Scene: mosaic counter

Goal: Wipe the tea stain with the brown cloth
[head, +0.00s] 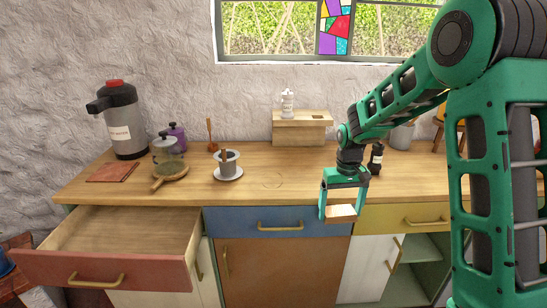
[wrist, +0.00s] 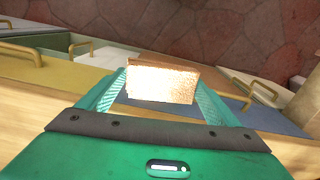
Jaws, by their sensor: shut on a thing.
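My gripper (head: 340,216) is shut on a folded, tan-brown block-like pad, which looks like the brown cloth (head: 341,211). It hangs in front of the counter's front edge, right of the middle. In the wrist view the cloth (wrist: 162,80) sits between both fingers, its near face brightly lit and its edge brown. A faint darker ring, which looks like the tea stain (head: 272,180), lies on the wooden counter (head: 255,195). The stain is left of and behind my gripper, with the cloth apart from it.
A dark bottle (head: 375,159) is behind my gripper. A wooden box (head: 302,130) stands at the back. A flat red-brown piece (head: 112,172) lies at left. The left drawer (head: 105,268) is pulled open.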

